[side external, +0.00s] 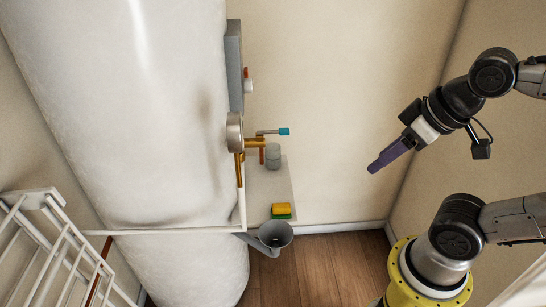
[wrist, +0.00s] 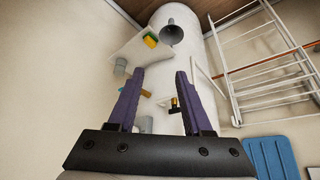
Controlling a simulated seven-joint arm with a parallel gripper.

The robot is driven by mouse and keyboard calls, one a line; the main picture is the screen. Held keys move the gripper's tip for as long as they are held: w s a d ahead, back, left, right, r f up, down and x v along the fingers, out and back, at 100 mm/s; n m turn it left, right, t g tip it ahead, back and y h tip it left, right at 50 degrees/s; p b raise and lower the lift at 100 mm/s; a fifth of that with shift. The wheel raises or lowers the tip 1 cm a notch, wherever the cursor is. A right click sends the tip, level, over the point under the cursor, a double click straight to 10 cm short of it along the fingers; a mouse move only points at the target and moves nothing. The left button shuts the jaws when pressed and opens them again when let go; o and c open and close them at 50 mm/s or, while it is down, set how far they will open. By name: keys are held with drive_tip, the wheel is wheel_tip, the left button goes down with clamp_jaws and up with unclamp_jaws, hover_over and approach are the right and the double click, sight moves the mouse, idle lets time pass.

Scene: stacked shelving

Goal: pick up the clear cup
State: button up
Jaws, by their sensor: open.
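The clear cup (side external: 273,158) looks greyish and see-through. It stands upright on a small pale shelf (side external: 264,185) beside the big white tank, behind the brass tap. It also shows in the wrist view (wrist: 120,66), left of my left finger. My gripper (side external: 373,168) has purple fingers and is in the air to the right of the shelf, well apart from the cup. In the wrist view my gripper (wrist: 160,73) is open, with nothing between its fingers.
A yellow and green sponge (side external: 281,211) lies at the shelf's near end. A grey funnel (side external: 275,235) is below it. A brass valve with a blue handle (side external: 284,131) sticks out near the cup. A white rack (side external: 60,245) stands left. Air between gripper and shelf looks clear.

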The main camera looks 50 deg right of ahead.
drive_tip(key=shift+o, duration=0.2)
idle(0.3)
drive_tip(key=o, duration=0.8)
drive_tip(key=shift+c, duration=0.2)
